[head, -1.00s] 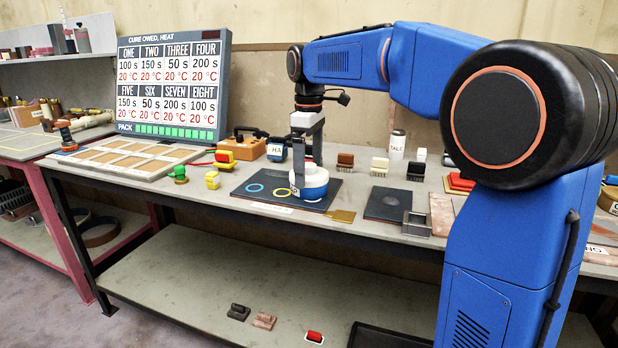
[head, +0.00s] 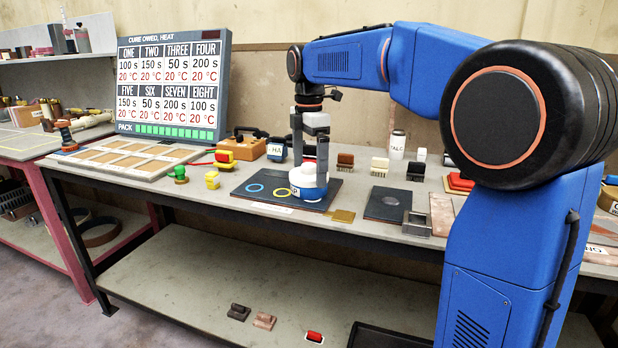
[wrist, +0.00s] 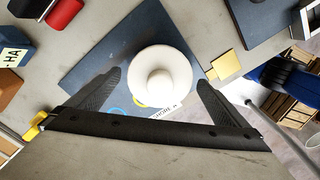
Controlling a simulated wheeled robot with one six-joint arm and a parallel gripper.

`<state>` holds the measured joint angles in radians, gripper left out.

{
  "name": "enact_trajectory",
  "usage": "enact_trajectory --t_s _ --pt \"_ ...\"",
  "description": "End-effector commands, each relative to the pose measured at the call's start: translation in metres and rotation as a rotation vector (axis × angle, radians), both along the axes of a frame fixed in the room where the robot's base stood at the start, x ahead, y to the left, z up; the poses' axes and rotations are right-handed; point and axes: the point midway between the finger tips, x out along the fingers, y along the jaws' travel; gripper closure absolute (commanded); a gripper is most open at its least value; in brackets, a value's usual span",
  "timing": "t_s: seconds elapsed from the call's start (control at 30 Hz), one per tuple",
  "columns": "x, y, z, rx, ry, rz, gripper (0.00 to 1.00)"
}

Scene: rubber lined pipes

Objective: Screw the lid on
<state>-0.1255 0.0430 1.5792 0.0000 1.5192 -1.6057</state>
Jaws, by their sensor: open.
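A white round pot with a blue band (head: 310,192) stands upright on a dark mat (head: 252,196) on the bench. Its white lid (wrist: 174,62) with a round knob sits over it and fills the middle of the wrist view, hiding the pot below. I cannot tell how tightly the lid is seated. My gripper (head: 310,172) points straight down over the pot. In the wrist view my gripper (wrist: 160,95) is open, one dark finger on each side of the lid, with visible gaps.
Blue and yellow rings (head: 255,188) mark the mat left of the pot. A yellow plate (head: 343,216) lies at its right. A labelled dark-blue block (head: 276,150) and several brushes stand behind. A dark plate (head: 388,204) and metal frame (head: 417,224) are further right.

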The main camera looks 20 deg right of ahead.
Motion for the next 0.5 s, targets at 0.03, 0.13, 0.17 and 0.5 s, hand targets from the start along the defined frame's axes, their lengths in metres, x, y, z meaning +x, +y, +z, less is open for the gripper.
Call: enact_trajectory --t_s 0.03,0.13,0.17,0.5 --pt "0.0000 0.0000 0.0000 0.000 0.000 -0.001 0.01" --pt "0.0000 0.0000 0.0000 0.000 0.000 -0.002 0.15" --pt "0.0000 0.0000 0.0000 0.000 0.000 -0.002 0.22" --pt "0.0000 0.0000 0.0000 0.000 0.000 -0.035 0.46"
